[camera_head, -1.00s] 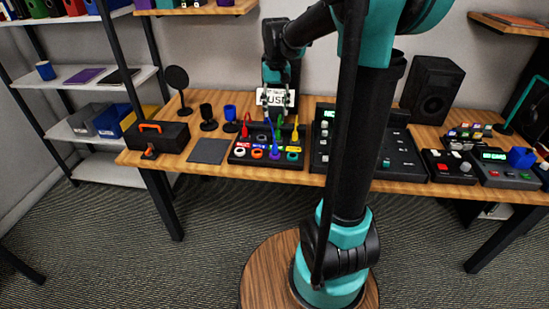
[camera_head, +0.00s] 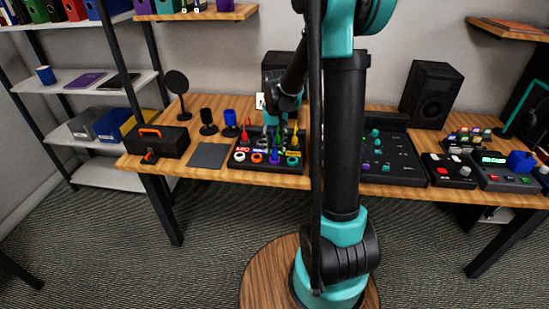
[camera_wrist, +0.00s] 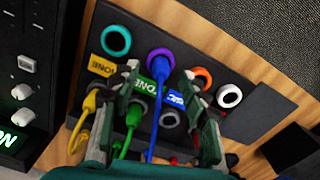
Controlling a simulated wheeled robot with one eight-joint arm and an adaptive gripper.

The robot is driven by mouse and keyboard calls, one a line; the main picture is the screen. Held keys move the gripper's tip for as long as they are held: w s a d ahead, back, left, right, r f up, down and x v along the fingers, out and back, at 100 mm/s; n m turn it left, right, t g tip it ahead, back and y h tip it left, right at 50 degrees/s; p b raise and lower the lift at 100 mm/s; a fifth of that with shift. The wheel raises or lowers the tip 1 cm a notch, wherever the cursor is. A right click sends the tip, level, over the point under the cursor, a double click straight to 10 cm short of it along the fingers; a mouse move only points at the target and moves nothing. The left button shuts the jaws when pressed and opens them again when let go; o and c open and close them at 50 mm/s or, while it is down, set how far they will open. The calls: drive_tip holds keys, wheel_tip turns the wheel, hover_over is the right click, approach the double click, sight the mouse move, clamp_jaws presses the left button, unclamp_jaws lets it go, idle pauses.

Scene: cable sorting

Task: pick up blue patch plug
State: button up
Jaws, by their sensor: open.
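My gripper (camera_wrist: 162,78) is open over the panel, one finger on each side of the blue plug and cable. I cannot tell whether a finger touches them. A green plug (camera_wrist: 134,114) is close by the left finger, and a yellow plug (camera_wrist: 89,102) is farther left.
A red plug (camera_head: 245,132) is at the panel's left. A grey mat (camera_head: 209,155) and a black toolbox (camera_head: 157,140) lie farther left. A mixer console (camera_head: 390,158) stands to the right. A white ring (camera_wrist: 229,96) is beside the orange one.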

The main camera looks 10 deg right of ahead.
sight(274, 150)
wheel_tip(274, 150, down, 3)
drive_tip(key=shift+w+f, duration=0.1)
clamp_jaws()
idle(0.4)
